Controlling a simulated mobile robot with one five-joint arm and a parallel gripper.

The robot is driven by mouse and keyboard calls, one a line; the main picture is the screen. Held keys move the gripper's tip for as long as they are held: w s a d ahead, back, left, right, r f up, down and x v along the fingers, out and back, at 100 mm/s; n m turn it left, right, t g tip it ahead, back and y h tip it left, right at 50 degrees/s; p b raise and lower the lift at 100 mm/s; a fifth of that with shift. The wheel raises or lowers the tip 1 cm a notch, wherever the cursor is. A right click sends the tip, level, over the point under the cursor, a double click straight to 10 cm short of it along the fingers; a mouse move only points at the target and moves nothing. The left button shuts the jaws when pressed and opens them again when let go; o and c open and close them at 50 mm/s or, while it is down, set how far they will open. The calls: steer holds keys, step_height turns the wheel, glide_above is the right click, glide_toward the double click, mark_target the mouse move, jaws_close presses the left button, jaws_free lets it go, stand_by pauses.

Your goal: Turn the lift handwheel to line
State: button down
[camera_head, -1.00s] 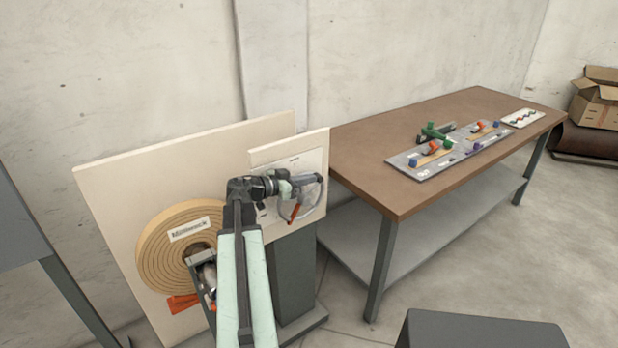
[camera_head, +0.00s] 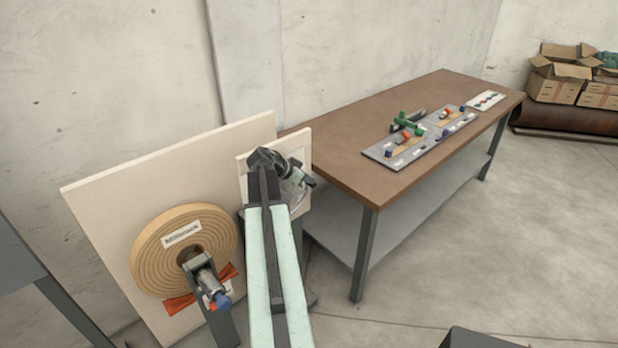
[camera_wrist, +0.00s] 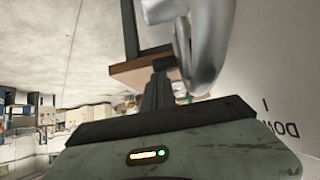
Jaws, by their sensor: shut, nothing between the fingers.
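The lift handwheel (camera_head: 298,194) is a grey wheel on a pale panel (camera_head: 244,170). My arm and gripper hide much of it in the head view. In the wrist view the shiny silver rim of the handwheel (camera_wrist: 210,45) curves close past the gripper, at its right. My gripper (camera_head: 311,181) is in front of the wheel with its fingers shut and nothing held. The dark fingers also show in the wrist view (camera_wrist: 158,92); I cannot tell whether they touch the rim. Upside-down lettering "DOWN" (camera_wrist: 280,129) and a short mark show on the panel. The line is not clearly visible.
A wound tan spiral disc (camera_head: 155,255) on a large board (camera_head: 95,205) stands left of my arm. A brown-topped table (camera_head: 345,150) with a grey board of coloured parts (camera_head: 385,152) stands close on the right. Boxes (camera_head: 558,80) lie far back right.

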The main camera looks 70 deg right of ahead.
steer(key=shift+w+f, duration=0.2)
steer(key=shift+w, duration=0.2)
steer(key=shift+w, duration=0.1)
steer(key=d+r+p+v, duration=0.1)
steer(key=p+v, duration=0.9)
steer(key=v, duration=0.4)
steer(key=shift+s+r, duration=0.25)
steer(key=shift+s, duration=0.1)
steer(key=shift+d, duration=0.1)
